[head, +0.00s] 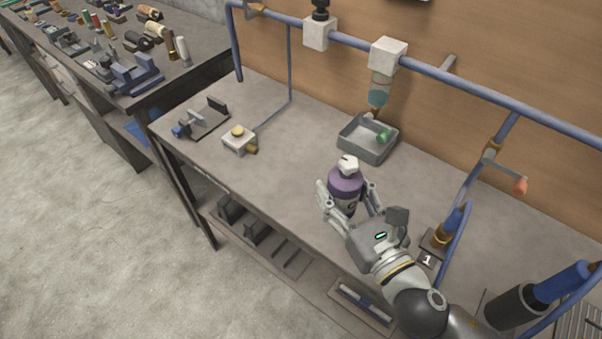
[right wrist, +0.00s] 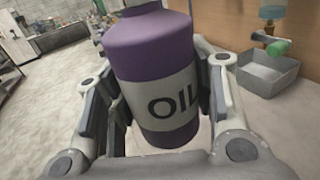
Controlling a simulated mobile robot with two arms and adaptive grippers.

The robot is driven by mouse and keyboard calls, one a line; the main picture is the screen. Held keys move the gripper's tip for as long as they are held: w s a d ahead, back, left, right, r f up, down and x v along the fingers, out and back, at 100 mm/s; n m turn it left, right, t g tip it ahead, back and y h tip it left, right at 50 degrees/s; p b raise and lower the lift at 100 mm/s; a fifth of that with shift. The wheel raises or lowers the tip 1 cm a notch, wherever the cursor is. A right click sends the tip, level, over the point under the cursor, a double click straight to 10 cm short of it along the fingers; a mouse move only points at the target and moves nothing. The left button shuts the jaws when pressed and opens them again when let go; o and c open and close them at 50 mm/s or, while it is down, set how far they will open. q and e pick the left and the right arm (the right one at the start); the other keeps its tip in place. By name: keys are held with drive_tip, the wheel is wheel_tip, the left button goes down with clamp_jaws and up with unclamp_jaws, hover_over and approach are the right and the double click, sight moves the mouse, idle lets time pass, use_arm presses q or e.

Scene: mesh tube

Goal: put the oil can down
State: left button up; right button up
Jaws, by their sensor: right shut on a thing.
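The oil can (head: 345,186) is a purple bottle with a white cap and a pale label. It is upright over the front middle part of the grey workbench (head: 290,175). My right gripper (head: 347,200) is shut on it, with one finger on each side. In the right wrist view the can (right wrist: 152,65) fills the middle, with "OIL" on its label, between the fingers of the right gripper (right wrist: 160,110). I cannot tell whether its base touches the bench. My left gripper is not in view.
A grey tray (head: 367,151) stands behind the can under a pipe outlet with a green knob (head: 383,136). A small block with a brass knob (head: 238,141) sits to the left. A blue pipe frame (head: 470,75) spans the bench.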

drive_tip(key=w+a+f, duration=0.2)
drive_tip(key=w+f, duration=0.1)
drive_tip(key=w+a+f, duration=0.2)
drive_tip(key=w, duration=0.2)
drive_tip(key=w+a+f+b, duration=0.1)
drive_tip(key=w+a+f, duration=0.1)
drive_tip(key=w+f, duration=0.1)
drive_tip(key=shift+w+f, duration=0.3)
drive_tip(key=shift+w, duration=0.2)
drive_tip(key=shift+w+a+f, duration=0.1)
drive_tip(key=shift+w+f, duration=0.2)
drive_tip(key=shift+f, duration=0.1)
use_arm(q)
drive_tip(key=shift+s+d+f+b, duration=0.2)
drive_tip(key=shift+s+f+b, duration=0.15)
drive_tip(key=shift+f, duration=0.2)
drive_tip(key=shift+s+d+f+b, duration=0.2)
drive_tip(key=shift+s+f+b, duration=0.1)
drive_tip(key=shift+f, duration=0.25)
use_arm(e)
drive_tip(key=shift+a+f, duration=0.1)
drive_tip(key=shift+f, duration=1.55)
drive_tip(key=shift+f, duration=0.2)
drive_tip(key=o, duration=1.2)
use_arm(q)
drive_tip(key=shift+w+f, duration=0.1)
